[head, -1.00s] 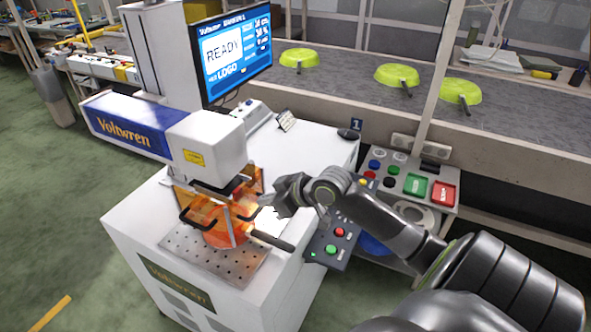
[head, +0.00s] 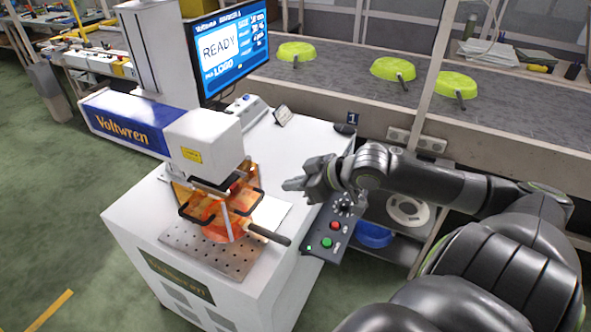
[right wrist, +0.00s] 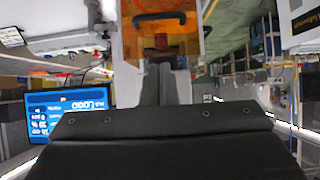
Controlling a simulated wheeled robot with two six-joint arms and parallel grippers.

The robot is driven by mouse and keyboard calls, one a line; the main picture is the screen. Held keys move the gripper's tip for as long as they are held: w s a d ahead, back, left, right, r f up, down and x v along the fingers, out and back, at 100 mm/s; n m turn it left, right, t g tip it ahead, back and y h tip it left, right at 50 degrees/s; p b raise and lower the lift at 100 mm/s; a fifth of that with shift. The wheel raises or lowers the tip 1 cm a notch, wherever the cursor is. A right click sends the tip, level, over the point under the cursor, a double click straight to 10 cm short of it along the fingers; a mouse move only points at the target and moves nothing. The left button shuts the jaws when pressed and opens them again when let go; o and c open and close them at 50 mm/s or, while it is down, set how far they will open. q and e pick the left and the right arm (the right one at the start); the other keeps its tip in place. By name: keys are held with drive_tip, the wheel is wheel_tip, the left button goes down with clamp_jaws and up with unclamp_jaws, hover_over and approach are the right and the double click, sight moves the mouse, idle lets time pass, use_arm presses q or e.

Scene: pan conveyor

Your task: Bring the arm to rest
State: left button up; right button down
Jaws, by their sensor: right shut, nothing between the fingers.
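My right arm (head: 430,180) reaches in from the right in the head view. Its gripper (head: 290,184) is shut and empty, held above the front right part of the white marking machine's table, beside the orange guard. In the right wrist view the shut fingers (right wrist: 165,85) point toward the orange guard (right wrist: 175,42). The guard also shows in the head view (head: 212,212), over the perforated plate (head: 190,250), with a dark pan handle (head: 268,236) sticking out to the right. My left gripper is not in view.
The control panel (head: 325,240) with red and green buttons is just below my right gripper. The monitor (head: 230,50) reads READY. Several lime pans (head: 393,69) lie on the grey conveyor (head: 520,115) behind. A blue bowl (head: 374,236) sits on the lower shelf.

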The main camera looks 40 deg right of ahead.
drive_tip(key=shift+s+r, duration=0.2)
drive_tip(key=shift+s, duration=0.05)
drive_tip(key=s+a+f+m+g+h, duration=0.2)
drive_tip(key=s+a+f+g+h, duration=0.1)
drive_tip(key=s+f, duration=0.7)
drive_tip(key=s+a+f+m+g+h, duration=0.3)
drive_tip(key=s+f, duration=0.4)
drive_tip(key=s, duration=0.4)
wheel_tip(320, 180, down, 27)
drive_tip(key=s+d+g, duration=0.1)
drive_tip(key=s+g, duration=0.1)
drive_tip(key=s+a+f+g, duration=0.1)
drive_tip(key=s+f, duration=1.3)
drive_tip(key=shift+y, duration=0.4)
